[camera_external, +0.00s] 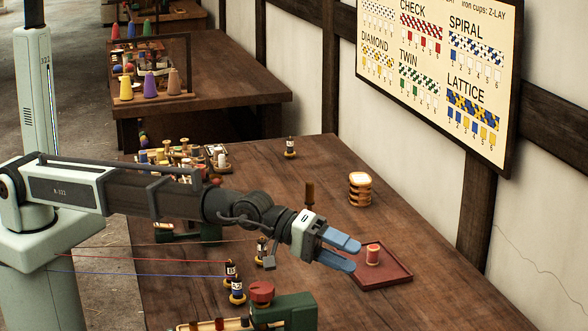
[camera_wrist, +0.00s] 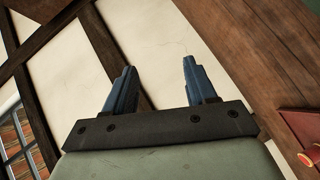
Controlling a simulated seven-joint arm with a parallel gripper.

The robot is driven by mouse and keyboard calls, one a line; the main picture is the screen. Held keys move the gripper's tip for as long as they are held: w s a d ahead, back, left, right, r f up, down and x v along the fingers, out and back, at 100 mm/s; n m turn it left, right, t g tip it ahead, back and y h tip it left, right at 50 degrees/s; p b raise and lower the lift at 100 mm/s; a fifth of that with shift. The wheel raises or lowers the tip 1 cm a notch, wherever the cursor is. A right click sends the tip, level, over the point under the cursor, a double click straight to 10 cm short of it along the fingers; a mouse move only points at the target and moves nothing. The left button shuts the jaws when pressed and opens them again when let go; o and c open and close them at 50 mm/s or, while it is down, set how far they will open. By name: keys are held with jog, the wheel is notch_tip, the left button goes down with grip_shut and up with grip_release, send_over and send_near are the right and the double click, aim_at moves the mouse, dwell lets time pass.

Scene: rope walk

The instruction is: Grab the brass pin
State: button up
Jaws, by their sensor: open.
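My gripper (camera_external: 350,256) is open and empty, its two blue fingers spread apart above the table, just left of a dark red tray (camera_external: 396,273). The open fingers also show in the wrist view (camera_wrist: 160,75), pointing toward the wall with nothing between them. I cannot make out a clear brass pin in either view. A small red spool with pale yellowish ends (camera_external: 373,255) stands upright in the tray, right of my fingertips and apart from them. In the wrist view, the tray (camera_wrist: 302,120) and spool (camera_wrist: 309,157) are cut off at the right edge.
A brown upright peg (camera_external: 310,194) shows behind my wrist. Small bobbins (camera_external: 237,291), a green device with a red knob (camera_external: 293,307) and taut threads are at the front left. The table right of the tray is clear.

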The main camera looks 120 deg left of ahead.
jog(key=s+a+f+n+g+y, duration=0.1)
jog(key=s+a+n, duration=0.2)
jog(key=a, duration=0.8)
jog(key=s+a+n+y, duration=0.1)
jog(key=s+a+n, duration=0.25)
jog(key=a, duration=0.65)
jog(key=n+g+y, duration=0.1)
jog(key=n+g, duration=0.1)
jog(key=n, duration=0.8)
send_over(310, 200)
jog(key=w+d, duration=0.4)
notch_tip(310, 200, down, 6)
jog(key=s+a+f+n+t+h, duration=0.1)
jog(key=s+a+n, duration=0.15)
jog(key=s, duration=0.55)
jog(key=s+a+f+n+h, duration=0.1)
jog(key=s+n, duration=0.3)
jog(key=s, duration=0.3)
jog(key=x, duration=0.7)
jog(key=shift+w+a+f, duration=0.15)
jog(key=shift+a+f, duration=0.1)
jog(key=shift+a, duration=0.1)
jog(key=shift+d+x, duration=0.1)
jog(key=shift+x, duration=1.4)
jog(key=shift+d+x, duration=0.15)
jog(key=shift+x, duration=1.35)
jog(key=shift+c, duration=0.2)
grip_shut()
